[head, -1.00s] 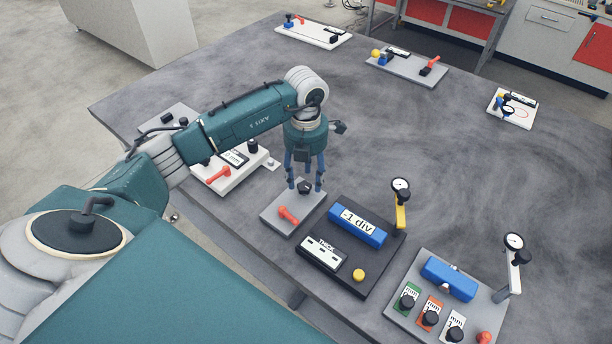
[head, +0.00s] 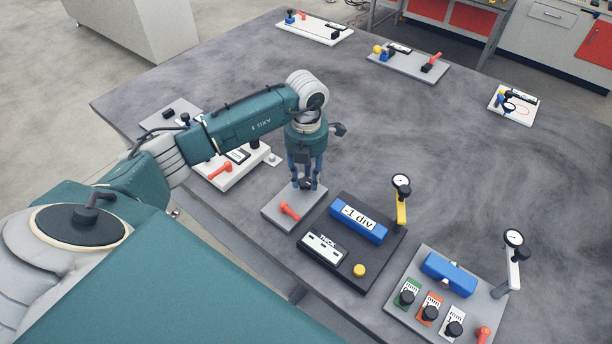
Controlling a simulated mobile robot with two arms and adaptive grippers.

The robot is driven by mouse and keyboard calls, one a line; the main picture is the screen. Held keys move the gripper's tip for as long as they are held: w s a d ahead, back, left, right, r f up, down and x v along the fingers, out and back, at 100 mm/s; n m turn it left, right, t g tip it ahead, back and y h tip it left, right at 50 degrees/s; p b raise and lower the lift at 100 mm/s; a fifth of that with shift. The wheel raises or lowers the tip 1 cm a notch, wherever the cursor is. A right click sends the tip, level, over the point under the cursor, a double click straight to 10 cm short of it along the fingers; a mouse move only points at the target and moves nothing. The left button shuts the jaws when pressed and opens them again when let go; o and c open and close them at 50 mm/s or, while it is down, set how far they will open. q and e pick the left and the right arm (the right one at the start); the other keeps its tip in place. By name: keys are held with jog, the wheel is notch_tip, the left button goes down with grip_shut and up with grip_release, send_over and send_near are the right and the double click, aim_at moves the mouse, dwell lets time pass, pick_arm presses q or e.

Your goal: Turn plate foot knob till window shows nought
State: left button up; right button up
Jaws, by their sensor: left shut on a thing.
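My left gripper (head: 306,185) points straight down and is shut on a small black knob (head: 306,184) at the back of a small grey plate (head: 272,208). The fingers hide most of the knob. A red lever (head: 290,209) lies on the same plate, in front of the gripper. Right of it, a blue block (head: 343,229) on a black base (head: 375,266) has a white window (head: 358,218) that reads "-1 div". My right gripper is out of view.
The black base also carries a labelled panel (head: 322,247), a yellow button (head: 359,270) and a dial gauge on a yellow post (head: 402,205). A grey board (head: 420,262) with several knobs stands at right. A white box (head: 235,178) sits left of the gripper.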

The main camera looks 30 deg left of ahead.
pick_arm(q)
jog(key=shift+w+d+r, duration=0.1)
jog(key=shift+w, duration=0.05)
jog(key=shift+w+m+b, duration=0.1)
jog(key=shift+m+b, duration=0.7)
jog(key=shift+b, duration=0.05)
jog(key=shift+m+b, duration=1.1)
jog(key=m+b, duration=0.2)
jog(key=shift+d+m, duration=0.15)
jog(key=shift+m, duration=0.25)
jog(key=shift+m+b, duration=0.4)
jog(key=shift+m, duration=0.1)
jog(key=shift+d+r, duration=0.1)
